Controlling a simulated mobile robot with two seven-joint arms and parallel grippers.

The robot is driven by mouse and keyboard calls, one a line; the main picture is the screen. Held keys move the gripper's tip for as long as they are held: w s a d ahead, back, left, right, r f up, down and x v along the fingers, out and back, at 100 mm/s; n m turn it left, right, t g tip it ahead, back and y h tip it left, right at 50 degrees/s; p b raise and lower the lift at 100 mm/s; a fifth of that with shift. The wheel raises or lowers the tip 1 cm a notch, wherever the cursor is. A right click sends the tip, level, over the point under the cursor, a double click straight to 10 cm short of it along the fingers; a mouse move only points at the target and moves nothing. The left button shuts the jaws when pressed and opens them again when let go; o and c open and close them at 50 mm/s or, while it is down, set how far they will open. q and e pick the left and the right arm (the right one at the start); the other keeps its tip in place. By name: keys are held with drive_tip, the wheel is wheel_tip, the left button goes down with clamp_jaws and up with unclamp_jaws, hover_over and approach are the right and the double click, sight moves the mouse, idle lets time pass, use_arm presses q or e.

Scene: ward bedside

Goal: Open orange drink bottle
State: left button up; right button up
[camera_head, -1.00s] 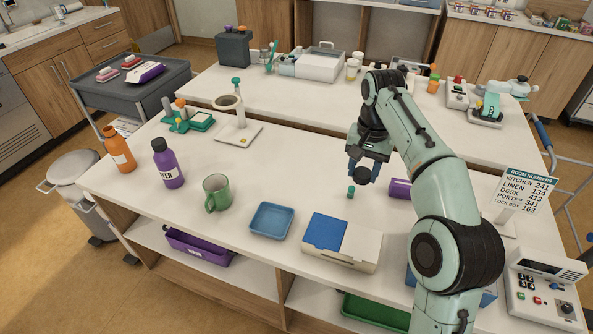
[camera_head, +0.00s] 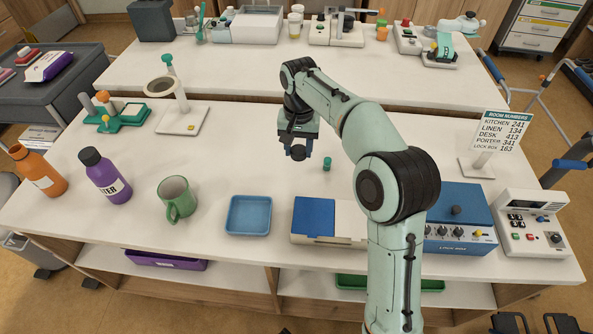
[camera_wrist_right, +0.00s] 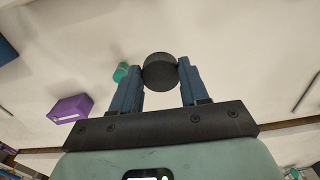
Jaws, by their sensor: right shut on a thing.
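The orange bottle (camera_head: 38,172) stands upright at the far left of the table in the head view. Its narrow neck is orange, with no dark cap on it. My right gripper (camera_head: 298,149) is over the middle of the table, well right of the bottle. It is shut on a dark round cap, which shows between the fingertips in the right wrist view (camera_wrist_right: 160,71). The purple bottle (camera_head: 106,176) beside the orange one wears a black cap. My left gripper is not in view.
A green mug (camera_head: 177,200), a blue tray (camera_head: 248,215) and a blue-and-white box (camera_head: 314,218) line the front of the table. A small teal item (camera_head: 327,164) stands near my right gripper. A purple box (camera_wrist_right: 70,108) shows in the right wrist view. A stand (camera_head: 182,122) rises behind the bottles.

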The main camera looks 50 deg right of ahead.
sight(298, 176)
wheel_tip(298, 176, down, 8)
drive_tip(key=shift+f+b, duration=0.15)
drive_tip(key=shift+b, duration=0.6)
drive_tip(key=shift+f, duration=0.2)
drive_tip(key=o, duration=1.2)
drive_tip(key=shift+c, duration=0.2)
drive_tip(key=shift+r, duration=0.15)
wheel_tip(298, 176, up, 12)
drive_tip(key=p, duration=0.3)
drive_tip(key=shift+r, duration=0.1)
